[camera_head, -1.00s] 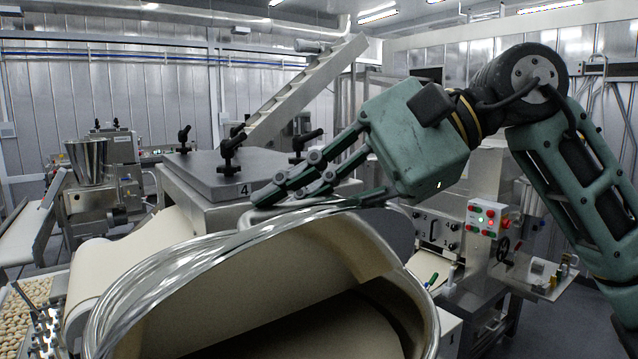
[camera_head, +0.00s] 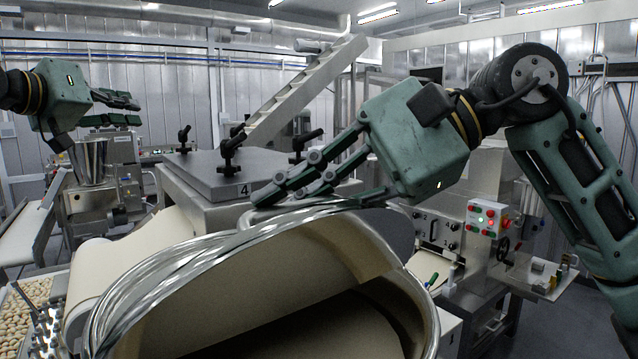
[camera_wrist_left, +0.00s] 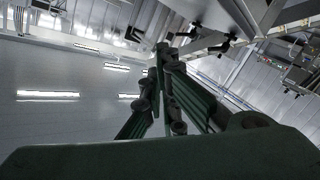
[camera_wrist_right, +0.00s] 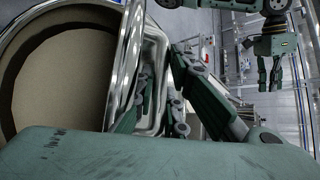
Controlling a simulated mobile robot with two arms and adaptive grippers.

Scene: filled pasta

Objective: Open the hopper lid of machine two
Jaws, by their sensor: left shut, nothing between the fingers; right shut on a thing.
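In the right wrist view, the fingers (camera_wrist_right: 160,95) close at a steel loop beside the vessel's round mouth. My left gripper (camera_head: 128,108) is shut and empty, held in the air at the upper left, pointing right. The left wrist view shows its fingers close together (camera_wrist_left: 165,75). A machine face marked with what looks like a 2 (camera_head: 437,228) stands at the right, behind my right arm. I cannot make out its hopper lid.
A machine marked 4 with a flat grey top (camera_head: 215,175) and black clamps stands in the middle. A steel funnel (camera_head: 88,160) stands at the left, below my left gripper. A control box (camera_head: 488,218) with buttons is at the right. A tray of pasta (camera_head: 22,300) lies lower left.

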